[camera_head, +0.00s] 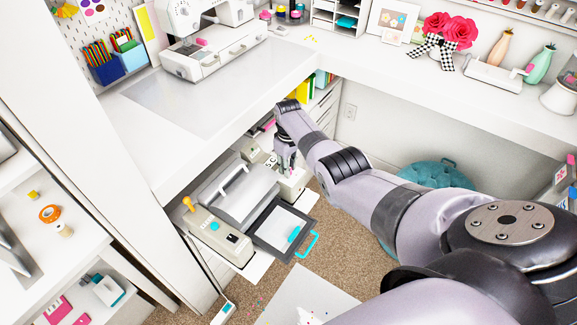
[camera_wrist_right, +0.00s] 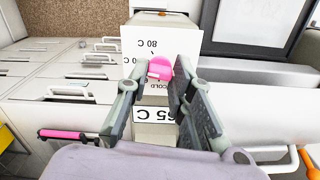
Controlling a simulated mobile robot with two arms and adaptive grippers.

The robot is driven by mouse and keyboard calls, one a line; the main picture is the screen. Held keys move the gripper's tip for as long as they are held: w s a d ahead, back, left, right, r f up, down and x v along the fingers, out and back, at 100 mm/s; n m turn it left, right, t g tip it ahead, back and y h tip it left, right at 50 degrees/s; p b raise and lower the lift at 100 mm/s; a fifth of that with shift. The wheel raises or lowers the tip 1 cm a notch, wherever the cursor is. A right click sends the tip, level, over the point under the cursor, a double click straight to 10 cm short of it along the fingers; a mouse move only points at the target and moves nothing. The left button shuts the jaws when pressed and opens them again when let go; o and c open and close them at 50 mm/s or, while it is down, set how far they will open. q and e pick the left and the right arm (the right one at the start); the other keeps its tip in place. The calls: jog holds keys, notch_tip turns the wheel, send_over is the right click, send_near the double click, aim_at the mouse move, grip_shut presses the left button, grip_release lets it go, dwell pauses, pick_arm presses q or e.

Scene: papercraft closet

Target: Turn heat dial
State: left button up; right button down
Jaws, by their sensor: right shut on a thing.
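The heat dial is a pink round knob (camera_wrist_right: 160,68) on a pale box face with upside-down labels that read "80 C", "COLD" and "65 C". My right gripper (camera_wrist_right: 165,82) is shut on the pink knob, with one finger on each side of it. In the head view, my right gripper (camera_head: 287,160) reaches down to the white dial box at the right end of a grey machine (camera_head: 238,190) on a low shelf. The knob's pointer is mostly hidden by the fingers. My left gripper is not in view.
The white countertop (camera_head: 230,105) overhangs behind and above the machine. A dark-framed tray (camera_head: 283,226) with a cyan handle (camera_head: 308,246) sticks out in front. A lever with an orange knob (camera_head: 188,203) stands at the machine's left. A teal pouf (camera_head: 435,174) sits on the right.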

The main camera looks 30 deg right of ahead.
jog(key=c, duration=1.4)
grip_release()
jog(key=shift+r, duration=0.15)
notch_tip(320, 180, up, 12)
